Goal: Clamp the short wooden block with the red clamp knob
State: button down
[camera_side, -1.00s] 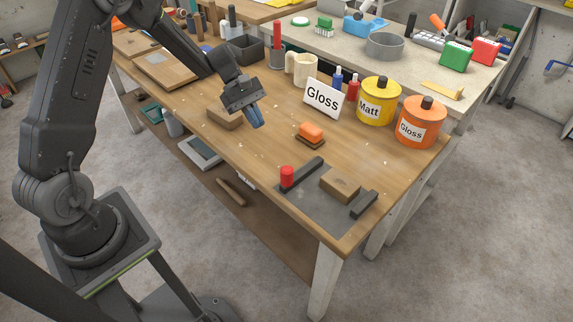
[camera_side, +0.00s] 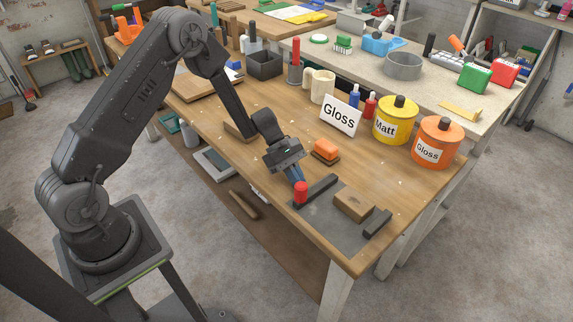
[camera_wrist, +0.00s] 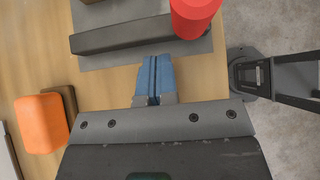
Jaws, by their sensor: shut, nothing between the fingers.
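The short wooden block (camera_side: 354,204) lies on the clamp's grey plate (camera_side: 332,226), between a long dark jaw bar (camera_side: 320,188) and a short dark bar (camera_side: 377,222). The red clamp knob (camera_side: 300,193) stands upright at the left end of the long bar. In the wrist view the knob (camera_wrist: 194,16) is at the top, beside the dark bar (camera_wrist: 122,35). My gripper (camera_side: 297,178) has its blue fingers shut and empty. It is just behind the knob in the side view; in the wrist view the fingertips (camera_wrist: 154,62) end just short of the bar.
An orange-topped block (camera_side: 326,149) sits behind my gripper, at left in the wrist view (camera_wrist: 42,122). A Gloss sign (camera_side: 341,116) and yellow (camera_side: 396,122) and orange (camera_side: 437,143) paint tins stand farther back. Another wooden block (camera_side: 238,130) lies behind my forearm.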

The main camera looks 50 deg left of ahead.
jog(key=shift+d, duration=0.8)
jog(key=d, duration=0.6)
jog(key=shift+d, duration=0.1)
